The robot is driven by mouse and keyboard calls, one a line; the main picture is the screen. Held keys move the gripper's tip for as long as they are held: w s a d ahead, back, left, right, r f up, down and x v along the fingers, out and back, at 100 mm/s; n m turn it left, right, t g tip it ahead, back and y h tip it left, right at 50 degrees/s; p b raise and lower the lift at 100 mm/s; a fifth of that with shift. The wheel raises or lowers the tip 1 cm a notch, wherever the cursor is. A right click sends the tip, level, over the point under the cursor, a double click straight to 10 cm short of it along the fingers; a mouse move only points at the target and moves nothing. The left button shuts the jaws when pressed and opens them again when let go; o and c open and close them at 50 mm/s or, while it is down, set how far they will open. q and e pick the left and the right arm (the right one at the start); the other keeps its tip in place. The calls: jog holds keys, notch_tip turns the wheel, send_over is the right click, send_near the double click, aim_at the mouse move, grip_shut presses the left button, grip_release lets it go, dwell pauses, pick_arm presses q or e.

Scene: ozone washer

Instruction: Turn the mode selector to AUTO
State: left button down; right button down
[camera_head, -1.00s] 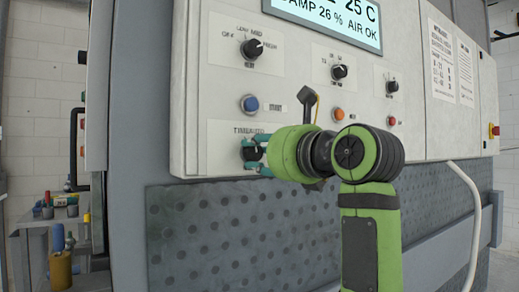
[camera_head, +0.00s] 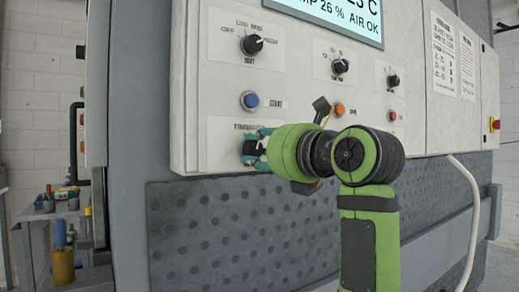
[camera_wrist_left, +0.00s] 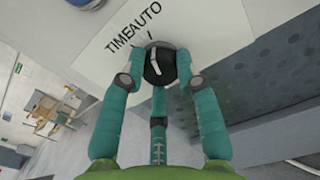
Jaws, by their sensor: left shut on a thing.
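The mode selector is a black round knob with a white pointer mark (camera_wrist_left: 158,66), under the words TIME and AUTO on a white plate (camera_wrist_left: 112,47). In the head view the plate (camera_head: 222,138) sits at the lower left of the panel. My left gripper (camera_head: 254,148) reaches the knob from the right; its teal fingers hide most of it there. In the left wrist view the gripper (camera_wrist_left: 160,78) is shut on the knob, with fingers at either side. The pointer's exact setting against the labels is hard to tell. My right gripper is not in view.
Above are a blue button (camera_head: 249,100), a dial (camera_head: 252,45), two further dials, an orange button (camera_head: 339,109) and a red button (camera_head: 392,116). A display (camera_head: 335,14) is at the top. A white hose (camera_head: 474,215) hangs at the right. A cart with bottles (camera_head: 63,240) stands left.

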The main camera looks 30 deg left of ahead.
pick_arm(q)
jog(key=shift+r, duration=0.25)
jog(key=c, duration=0.9)
grip_release()
jog(key=shift+f, duration=0.1)
jog(key=shift+d, duration=0.2)
jog(key=v, duration=1.1)
jog(key=shift+d, duration=0.25)
jog(key=shift+f, duration=0.15)
